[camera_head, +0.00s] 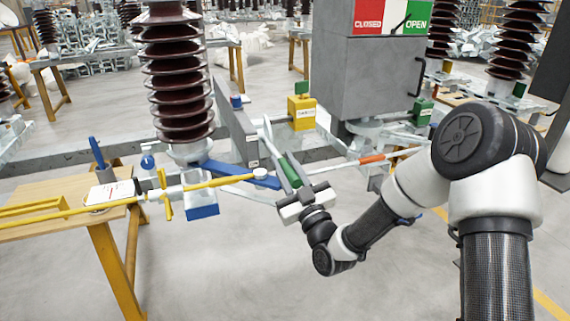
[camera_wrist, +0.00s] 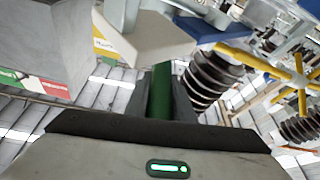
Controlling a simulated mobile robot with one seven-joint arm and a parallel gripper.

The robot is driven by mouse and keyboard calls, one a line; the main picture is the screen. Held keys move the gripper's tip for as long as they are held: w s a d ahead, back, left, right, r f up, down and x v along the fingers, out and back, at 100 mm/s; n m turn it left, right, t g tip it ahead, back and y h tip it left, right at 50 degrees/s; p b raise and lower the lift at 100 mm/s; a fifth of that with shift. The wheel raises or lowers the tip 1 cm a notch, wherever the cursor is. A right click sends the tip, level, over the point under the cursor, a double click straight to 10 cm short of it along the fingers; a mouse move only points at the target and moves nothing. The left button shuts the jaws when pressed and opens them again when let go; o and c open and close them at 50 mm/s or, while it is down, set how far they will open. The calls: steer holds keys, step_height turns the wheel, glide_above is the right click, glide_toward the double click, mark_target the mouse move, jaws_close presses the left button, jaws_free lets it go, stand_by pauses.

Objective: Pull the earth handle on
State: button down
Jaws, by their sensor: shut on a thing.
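The earth handle is a green bar (camera_head: 289,173) beside the grey upright plate, near the middle of the head view. My gripper (camera_head: 293,170) is shut on it, with dark fingers on either side. In the wrist view the green handle (camera_wrist: 160,92) runs between the two fingers, its far end meeting a pale block (camera_wrist: 148,38). A light grey lever (camera_head: 268,136) rises from about the same place in the head view. The fingers and my wrist hide part of the handle.
A grey cabinet (camera_head: 375,82) with a red CLOSED and green OPEN sign (camera_head: 391,17) stands behind. A yellow box (camera_head: 301,112) is left of it. The front floor is clear.

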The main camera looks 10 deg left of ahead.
steer(key=c, duration=1.5)
jaws_free()
steer(key=shift+r, duration=0.1)
steer(key=shift+c, duration=0.2)
steer(key=v, duration=1.7)
steer(key=shift+s, duration=0.15)
